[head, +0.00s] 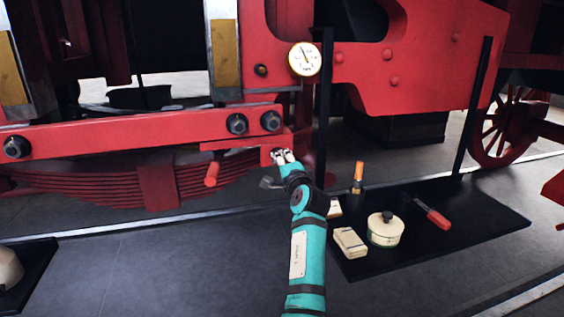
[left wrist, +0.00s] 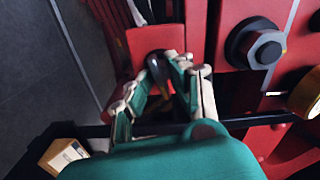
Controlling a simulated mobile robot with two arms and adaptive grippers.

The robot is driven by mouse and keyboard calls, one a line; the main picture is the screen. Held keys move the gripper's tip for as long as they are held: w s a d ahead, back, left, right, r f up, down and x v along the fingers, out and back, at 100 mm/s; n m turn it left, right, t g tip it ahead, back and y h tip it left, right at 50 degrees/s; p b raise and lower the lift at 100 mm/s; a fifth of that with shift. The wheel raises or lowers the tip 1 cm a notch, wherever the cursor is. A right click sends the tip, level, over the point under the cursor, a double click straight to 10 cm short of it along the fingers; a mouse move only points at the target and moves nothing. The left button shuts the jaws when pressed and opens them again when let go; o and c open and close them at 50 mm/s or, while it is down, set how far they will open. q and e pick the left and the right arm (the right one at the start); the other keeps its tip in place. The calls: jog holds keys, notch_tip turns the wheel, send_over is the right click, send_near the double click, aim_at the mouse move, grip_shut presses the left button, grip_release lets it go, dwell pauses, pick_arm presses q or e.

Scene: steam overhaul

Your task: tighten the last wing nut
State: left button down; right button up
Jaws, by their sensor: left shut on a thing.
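My left gripper (head: 283,156) is at a small red block (head: 265,157) below the red beam, just right of a red handle (head: 211,174). In the left wrist view my left gripper (left wrist: 158,74) has its pale fingertips around a small dark part (left wrist: 157,68) at the red block (left wrist: 143,42). It is shut on this part, which seems to be the wing nut; its wings are mostly hidden by the fingers. My right gripper is in neither view.
A pressure gauge (head: 305,59) and a dark upright post (head: 324,115) stand close by. A black mat (head: 490,222) at right holds a round tin (head: 385,229), a red-handled tool (head: 433,215), an orange-topped item (head: 358,175) and small boxes (head: 350,242). Large bolts (head: 237,124) stick out above.

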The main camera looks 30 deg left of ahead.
pick_arm(q)
jog(key=shift+r, duration=0.15)
jog(key=c, duration=1.4)
grip_release()
jog(key=shift+a, duration=0.1)
jog(key=shift+c, duration=0.2)
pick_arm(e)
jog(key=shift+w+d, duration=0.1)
